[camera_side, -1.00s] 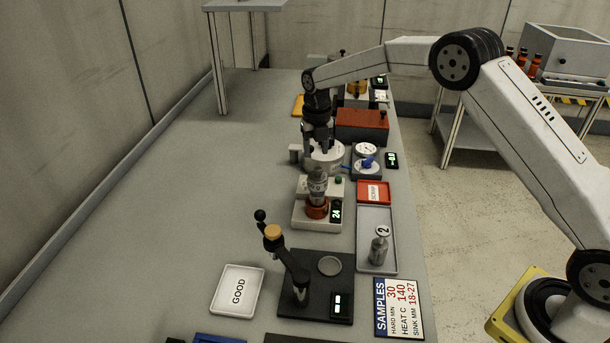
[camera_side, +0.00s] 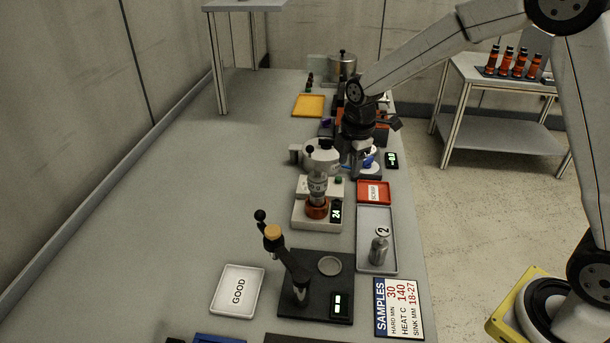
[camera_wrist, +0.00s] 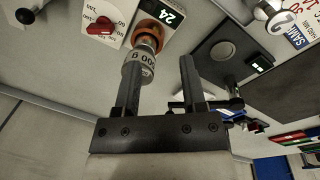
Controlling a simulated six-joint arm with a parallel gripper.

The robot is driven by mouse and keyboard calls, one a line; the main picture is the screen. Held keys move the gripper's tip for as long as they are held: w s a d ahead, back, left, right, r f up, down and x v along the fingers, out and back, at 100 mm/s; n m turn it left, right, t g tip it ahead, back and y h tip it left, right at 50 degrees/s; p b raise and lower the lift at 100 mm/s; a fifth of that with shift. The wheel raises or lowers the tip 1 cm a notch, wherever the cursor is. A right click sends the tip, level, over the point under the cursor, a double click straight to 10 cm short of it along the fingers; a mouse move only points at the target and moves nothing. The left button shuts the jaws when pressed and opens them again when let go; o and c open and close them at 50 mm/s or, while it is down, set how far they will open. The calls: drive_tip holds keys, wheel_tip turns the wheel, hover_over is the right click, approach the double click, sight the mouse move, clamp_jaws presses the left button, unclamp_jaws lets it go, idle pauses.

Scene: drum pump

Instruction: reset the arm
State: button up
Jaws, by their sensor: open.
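My gripper (camera_side: 360,155) hangs from my arm over the right part of the bench, by a small unit with a blue knob (camera_side: 369,162). In the wrist view my gripper (camera_wrist: 160,62) has its two fingers wide apart with nothing held. A grey cylinder (camera_side: 318,183) stands in an orange ring on a white heater unit (camera_side: 304,217) reading 24. In the wrist view the cylinder (camera_wrist: 138,72) shows close by the left fingertip; I cannot tell the gap in depth. My gripper partly hides the small unit and the red box behind it.
A black lever press (camera_side: 320,296), a white GOOD tray (camera_side: 226,305), a red scrap tray (camera_side: 375,184) and a grey tray (camera_side: 367,262) with a weight (camera_side: 379,250) lie nearer. The bench's left side is clear.

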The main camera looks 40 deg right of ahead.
drive_tip(key=s+f+m+t, duration=0.1)
drive_tip(key=s+m, duration=1.5)
drive_tip(key=s, duration=0.2)
drive_tip(key=shift+s+a+f, duration=0.15)
drive_tip(key=shift+s, duration=0.1)
